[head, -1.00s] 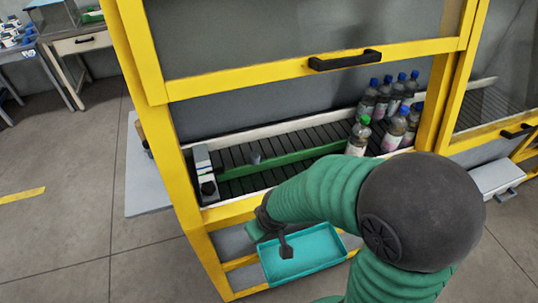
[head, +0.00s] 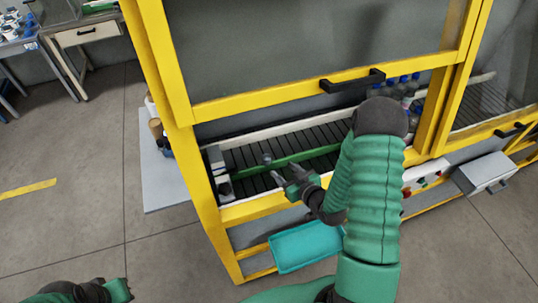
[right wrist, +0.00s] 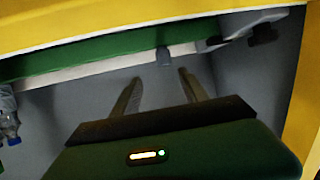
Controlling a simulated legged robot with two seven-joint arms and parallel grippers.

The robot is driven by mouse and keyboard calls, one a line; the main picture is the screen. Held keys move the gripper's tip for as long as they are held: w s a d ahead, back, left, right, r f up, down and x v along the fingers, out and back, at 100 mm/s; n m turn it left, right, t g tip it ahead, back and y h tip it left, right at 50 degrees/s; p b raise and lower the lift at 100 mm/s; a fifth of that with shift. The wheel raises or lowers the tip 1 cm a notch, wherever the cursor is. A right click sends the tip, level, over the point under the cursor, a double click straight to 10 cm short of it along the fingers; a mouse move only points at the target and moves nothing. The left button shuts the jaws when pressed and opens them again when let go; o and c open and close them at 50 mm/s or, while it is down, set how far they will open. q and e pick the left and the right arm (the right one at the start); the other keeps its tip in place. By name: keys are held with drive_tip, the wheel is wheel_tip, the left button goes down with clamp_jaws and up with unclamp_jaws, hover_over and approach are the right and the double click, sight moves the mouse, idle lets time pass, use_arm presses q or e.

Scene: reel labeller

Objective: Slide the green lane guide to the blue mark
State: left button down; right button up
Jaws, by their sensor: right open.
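The green lane guide (head: 306,156) is a long green bar lying lengthwise over the dark roller conveyor (head: 318,136), behind the yellow frame. A grey knob (head: 267,158) stands on it; the knob also shows in the right wrist view (right wrist: 163,56), in front of the green bar (right wrist: 95,60). My right gripper (head: 283,173) is at the opening, just in front of the guide. Its fingers (right wrist: 160,78) are apart and empty, with the knob just beyond the gap between their tips. Part of my left gripper (head: 118,290) shows at the bottom left; its jaws are unclear. I cannot see a blue mark.
The yellow-framed window with a black handle (head: 352,80) hangs above the opening. Bottles (head: 408,86) stand on the conveyor at the right, partly hidden by my arm. A teal tray (head: 305,248) sits below. A grey block (head: 219,172) is at the conveyor's left end.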

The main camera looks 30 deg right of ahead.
sight(268, 158)
drive_tip(key=w, duration=0.2)
drive_tip(key=w+a+f+p, duration=0.1)
drive_tip(key=w, duration=0.2)
drive_tip(key=w+a+f+p, duration=0.1)
drive_tip(key=w, duration=0.2)
drive_tip(key=shift+w+f, duration=0.1)
drive_tip(key=shift+f, duration=0.1)
drive_tip(key=shift+w+d+f+p, duration=0.2)
drive_tip(key=shift+w+d+f, duration=0.2)
drive_tip(key=shift+w, duration=0.25)
drive_tip(key=shift+w+d+f+p, duration=0.15)
drive_tip(key=shift+w+d+f, duration=0.25)
drive_tip(key=shift+w, duration=0.2)
drive_tip(key=shift+w+d+f, duration=0.1)
drive_tip(key=shift+d+f, duration=0.1)
drive_tip(key=shift+d, duration=0.15)
drive_tip(key=shift+a+r, duration=0.2)
drive_tip(key=shift+a, duration=0.45)
drive_tip(key=c, duration=0.7)
clamp_jaws()
use_arm(q)
drive_tip(key=r, duration=0.1)
drive_tip(key=a+r, duration=0.1)
drive_tip(key=r, duration=0.1)
drive_tip(key=shift+a+r, duration=0.1)
use_arm(e)
drive_tip(key=shift+d, duration=0.25)
use_arm(q)
drive_tip(key=shift+a, duration=0.1)
